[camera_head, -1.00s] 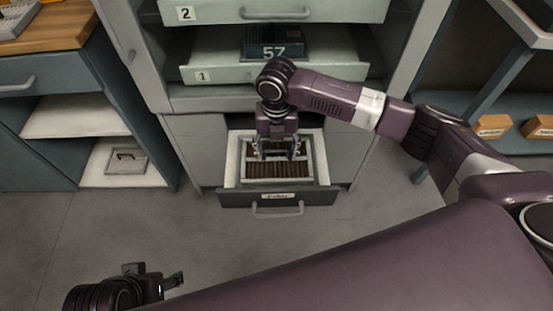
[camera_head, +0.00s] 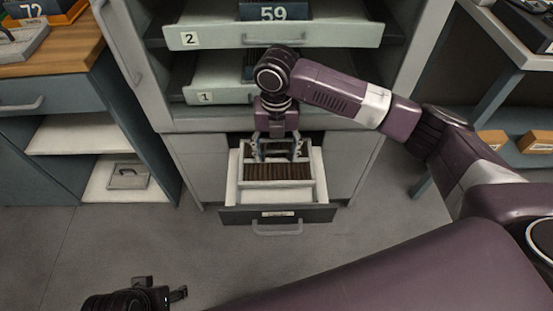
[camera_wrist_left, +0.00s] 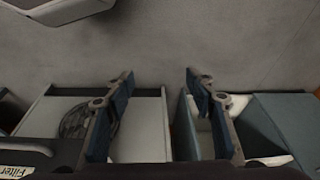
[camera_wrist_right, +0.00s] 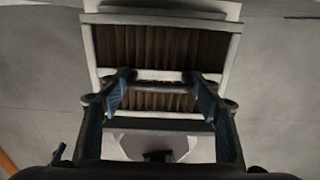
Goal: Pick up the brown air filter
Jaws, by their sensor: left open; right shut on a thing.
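The brown air filter (camera_head: 278,172), pleated with a pale frame, is in the head view at the open lower drawer. My right gripper (camera_head: 277,150) is above it, shut on its pale middle part. In the right wrist view, brown pleats of the filter (camera_wrist_right: 165,50) show beyond the fingers, and the right gripper (camera_wrist_right: 160,88) has one finger at each side of the crosspiece. The filter looks level and slightly raised; its underside is hidden. My left gripper (camera_head: 180,293) is open and empty at the bottom left, and its spread fingers show in the left wrist view (camera_wrist_left: 160,82).
The open drawer (camera_head: 323,212) has a labelled dark front and handle (camera_head: 277,230). Numbered pale shelves (camera_head: 300,34) are above it. A wooden-topped blue cabinet (camera_head: 60,100) stands left, a rack with orange boxes (camera_head: 493,138) right. The floor in front is clear.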

